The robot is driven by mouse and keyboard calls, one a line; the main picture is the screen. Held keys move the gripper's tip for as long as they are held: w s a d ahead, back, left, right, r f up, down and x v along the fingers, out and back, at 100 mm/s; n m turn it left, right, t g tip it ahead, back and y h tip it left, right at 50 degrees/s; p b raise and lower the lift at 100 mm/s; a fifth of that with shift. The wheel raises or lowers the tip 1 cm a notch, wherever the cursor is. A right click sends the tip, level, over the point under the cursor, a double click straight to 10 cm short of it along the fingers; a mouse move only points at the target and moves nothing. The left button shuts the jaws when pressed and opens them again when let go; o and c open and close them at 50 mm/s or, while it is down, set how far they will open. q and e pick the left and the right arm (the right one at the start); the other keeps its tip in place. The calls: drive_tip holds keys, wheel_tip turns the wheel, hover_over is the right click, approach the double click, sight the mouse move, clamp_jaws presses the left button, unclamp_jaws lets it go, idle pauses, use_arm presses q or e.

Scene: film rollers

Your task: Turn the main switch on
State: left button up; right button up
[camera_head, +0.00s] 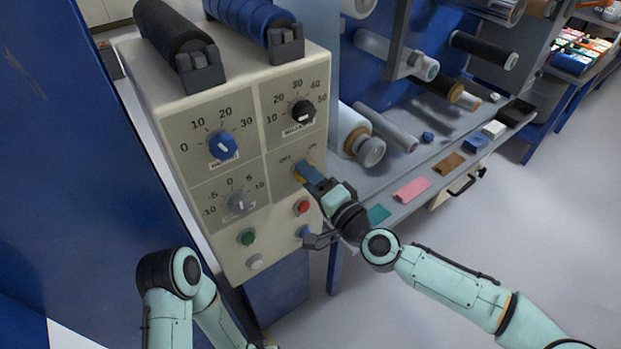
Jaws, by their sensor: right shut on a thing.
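My right gripper (304,172) comes from the lower right and is shut on the switch. Its fingers hide most of the handle, so the exact angle of the switch is hard to tell. My left arm is folded at the lower left, and its gripper is outside the view.
Around the switch are a blue knob (222,147), a black knob (303,112), a grey knob (239,203), a red button (303,207), a green button (248,238) and a white button (256,262). A grey shelf (430,158) with rollers stands at right. Open floor lies at the lower right.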

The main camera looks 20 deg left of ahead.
drive_tip(key=o, duration=1.1)
drive_tip(key=shift+c, duration=0.2)
use_arm(q)
drive_tip(key=s+d+r+p, duration=0.1)
drive_tip(key=s+r+p, duration=0.1)
drive_tip(key=shift+s+d+r+g, duration=0.25)
drive_tip(key=shift+d+r+g, duration=0.05)
drive_tip(key=shift+d, duration=0.05)
use_arm(e)
drive_tip(key=v, duration=1.3)
drive_tip(key=shift+s+d, duration=0.15)
drive_tip(key=shift+f, duration=0.1)
